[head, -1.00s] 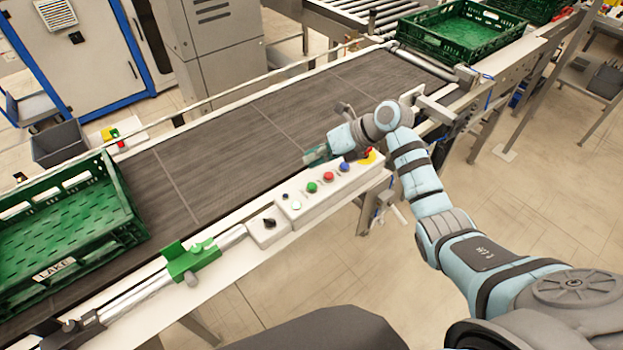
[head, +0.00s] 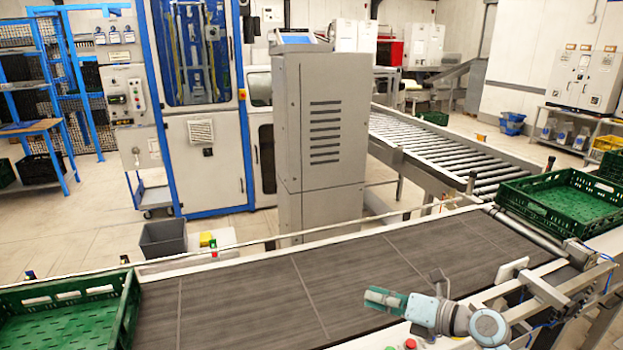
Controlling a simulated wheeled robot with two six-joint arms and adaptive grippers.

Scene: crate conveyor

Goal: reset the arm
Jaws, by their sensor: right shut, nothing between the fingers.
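My right gripper (head: 384,300) shows at the lower middle of the head view, over the near edge of the conveyor belt. Its greenish fingers point left and are shut, with nothing held. My right wrist behind it is pale blue and grey, and the rest of that arm is below the picture. My left gripper is not in the picture.
The dark conveyor belt (head: 240,305) is bare between a green crate (head: 128,312) at the left and another green crate (head: 527,211) at the right. A grey cabinet (head: 310,130) stands behind it. A red button (head: 410,343) shows below the gripper.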

